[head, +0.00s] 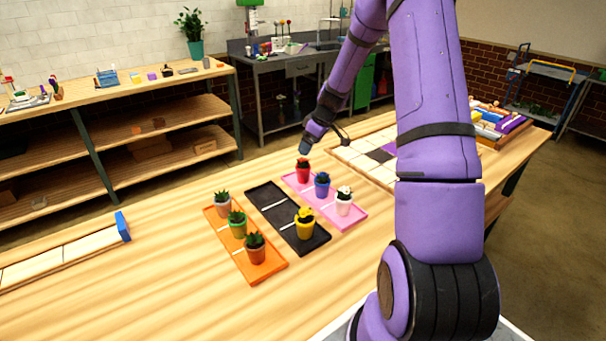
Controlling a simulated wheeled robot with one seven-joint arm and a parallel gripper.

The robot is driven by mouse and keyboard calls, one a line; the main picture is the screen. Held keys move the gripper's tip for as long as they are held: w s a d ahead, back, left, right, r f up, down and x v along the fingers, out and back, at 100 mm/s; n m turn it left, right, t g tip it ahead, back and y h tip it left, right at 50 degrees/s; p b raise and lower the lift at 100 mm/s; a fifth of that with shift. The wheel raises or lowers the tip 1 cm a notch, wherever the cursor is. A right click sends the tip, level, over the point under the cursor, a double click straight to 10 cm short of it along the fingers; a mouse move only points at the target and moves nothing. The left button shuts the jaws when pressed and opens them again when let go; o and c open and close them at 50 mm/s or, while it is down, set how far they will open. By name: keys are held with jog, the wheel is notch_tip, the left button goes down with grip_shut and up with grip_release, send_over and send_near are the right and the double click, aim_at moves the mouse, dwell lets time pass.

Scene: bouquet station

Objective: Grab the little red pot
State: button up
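The little red pot (303,177) holds a small dark green plant and stands upright at the far left end of the pink tray (356,219). My gripper (307,146) hangs just above and behind the red pot in the picture, apart from it as far as I can see. Its fingers are small and dark here, so I cannot tell how far apart they are. I see nothing held in it.
A blue pot (322,190) and a white pot (343,207) share the pink tray. A yellow pot (305,229) stands on the black tray (272,205). Several pots stand on the orange tray (264,269). The table front is bare.

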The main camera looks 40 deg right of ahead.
aim_at(301, 165)
jog(key=x, duration=1.1)
jog(key=shift+w+d+f, duration=0.1)
jog(key=shift+d+f, duration=0.1)
jog(key=shift+d, duration=0.2)
jog(key=c, duration=1.2)
